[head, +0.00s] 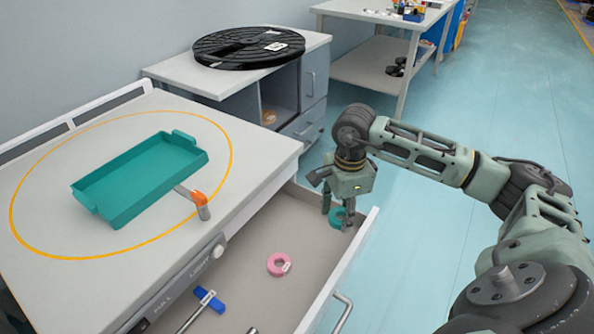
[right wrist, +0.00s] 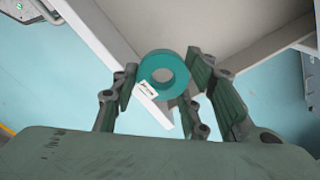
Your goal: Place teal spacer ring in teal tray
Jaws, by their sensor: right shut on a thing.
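The teal spacer ring (head: 336,219) is held between the fingers of my right gripper (head: 339,209), near the far corner of the open drawer. My left gripper is not in view.
The open drawer (head: 245,239) holds a pink ring (head: 278,264) and a blue-ended tool (head: 209,299). Worktop around the tray is mostly clear.

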